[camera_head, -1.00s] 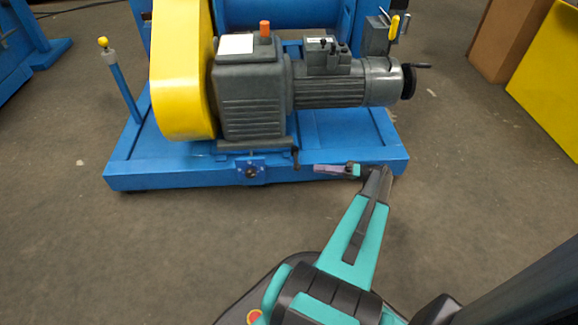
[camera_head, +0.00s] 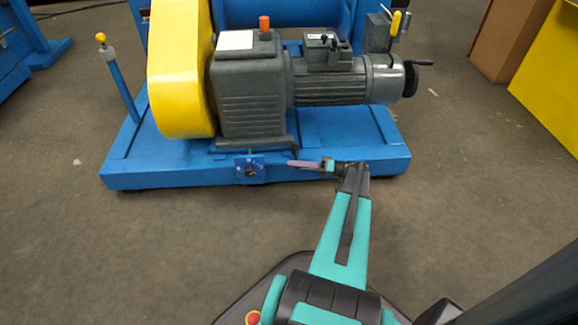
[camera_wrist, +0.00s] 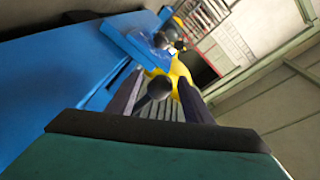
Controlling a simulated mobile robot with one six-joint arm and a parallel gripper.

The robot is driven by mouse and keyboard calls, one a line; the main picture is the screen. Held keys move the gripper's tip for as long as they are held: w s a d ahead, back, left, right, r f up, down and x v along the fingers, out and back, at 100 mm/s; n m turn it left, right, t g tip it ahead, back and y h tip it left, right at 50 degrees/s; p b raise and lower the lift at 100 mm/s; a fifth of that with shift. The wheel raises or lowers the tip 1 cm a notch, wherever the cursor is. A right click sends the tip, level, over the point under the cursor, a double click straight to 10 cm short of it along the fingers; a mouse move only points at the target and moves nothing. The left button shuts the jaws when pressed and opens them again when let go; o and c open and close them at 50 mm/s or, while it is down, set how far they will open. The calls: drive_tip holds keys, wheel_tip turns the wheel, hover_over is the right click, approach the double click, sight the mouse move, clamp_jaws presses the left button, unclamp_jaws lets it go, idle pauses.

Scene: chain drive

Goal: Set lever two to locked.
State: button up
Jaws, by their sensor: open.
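A dark lever (camera_head: 293,146) stands at the front edge of the blue base, right of a small blue plate with a dark hub (camera_head: 250,170). I cannot read a label that says which lever is lever two. My gripper (camera_head: 293,163) is at the base's front edge, pointing left, and overlaps the lever's lower part in the head view. In the wrist view my gripper (camera_wrist: 160,80) has its two fingers apart. A dark round knob (camera_wrist: 157,89) shows between them; I cannot tell whether they touch it.
A grey gearbox and motor (camera_head: 335,80) and a yellow guard (camera_head: 180,80) stand on the blue base (camera_head: 340,160). A yellow-handled lever (camera_head: 395,22) is at the back right, and a yellow-knobbed post (camera_head: 110,65) at the left. The floor in front is clear.

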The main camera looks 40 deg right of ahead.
drive_tip(key=shift+b+x, duration=0.45)
drive_tip(key=shift+x, duration=1.4)
clamp_jaws()
drive_tip(key=shift+s+d+h, duration=0.1)
drive_tip(key=shift+d+h, duration=0.15)
drive_tip(key=shift+h, duration=0.05)
